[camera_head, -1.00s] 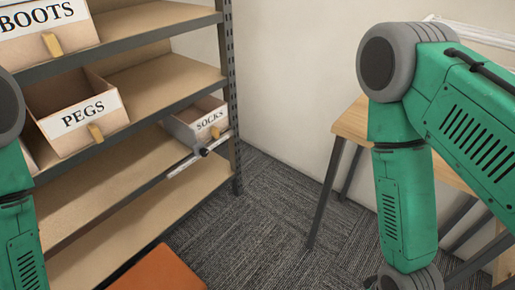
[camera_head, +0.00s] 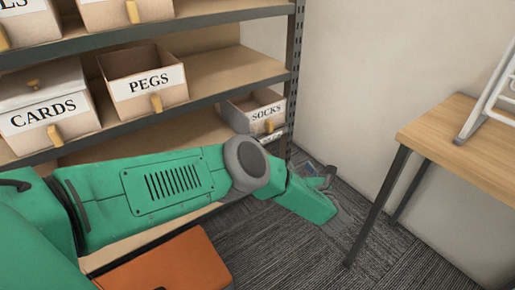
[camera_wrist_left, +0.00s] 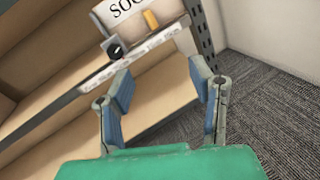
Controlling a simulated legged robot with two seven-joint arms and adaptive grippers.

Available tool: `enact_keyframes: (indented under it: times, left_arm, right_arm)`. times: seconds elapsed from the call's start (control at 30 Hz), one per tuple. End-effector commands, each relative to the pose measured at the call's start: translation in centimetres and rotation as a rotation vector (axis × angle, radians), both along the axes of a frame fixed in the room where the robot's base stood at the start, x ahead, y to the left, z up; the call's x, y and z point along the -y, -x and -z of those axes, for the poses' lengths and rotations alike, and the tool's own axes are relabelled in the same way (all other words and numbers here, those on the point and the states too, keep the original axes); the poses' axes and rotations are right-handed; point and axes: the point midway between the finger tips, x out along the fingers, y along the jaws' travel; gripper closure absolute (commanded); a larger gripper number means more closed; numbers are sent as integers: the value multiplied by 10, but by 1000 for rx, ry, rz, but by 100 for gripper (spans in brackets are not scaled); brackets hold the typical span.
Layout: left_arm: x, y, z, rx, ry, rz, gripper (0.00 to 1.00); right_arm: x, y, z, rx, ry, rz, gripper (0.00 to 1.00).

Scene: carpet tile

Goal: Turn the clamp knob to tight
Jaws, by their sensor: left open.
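The clamp knob (camera_wrist_left: 114,50) is a small dark round knob with a light mark, on the shelf's front edge in the left wrist view. A pale strip with small lettering (camera_wrist_left: 132,63) runs along the edge beside it; I cannot read it. In the head view my left arm hides the knob. My left gripper (camera_head: 325,178) is beyond the shelf's right end there, partly hidden by its own arm. In the left wrist view the gripper (camera_wrist_left: 162,88) is open and empty, its blue-padded fingers apart. The knob is ahead of the left finger, not between the pads. My right gripper is out of view.
The SOCKS bin (camera_head: 252,109) sits on the shelf just behind the strip. PEGS (camera_head: 143,82) and CARDS (camera_head: 45,108) bins stand farther left. A dark upright post (camera_head: 295,70) ends the rack. A wooden table (camera_head: 470,135) is at right; carpet between is clear.

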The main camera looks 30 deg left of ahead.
Motion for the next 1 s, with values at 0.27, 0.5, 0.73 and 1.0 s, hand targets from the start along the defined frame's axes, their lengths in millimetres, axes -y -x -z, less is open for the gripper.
enact_keyframes:
  times: [0.27,0.5,0.73,1.0]
  left_arm:
    - [-60,21,0,308,136,-316,51]
    - [-91,10,0,323,139,-327,51]
    - [-138,-9,1,322,139,-324,51]
    - [-176,-27,0,321,139,-321,51]
  right_arm:
    - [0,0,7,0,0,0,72]
    - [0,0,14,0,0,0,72]
    - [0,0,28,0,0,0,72]
    - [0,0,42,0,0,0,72]
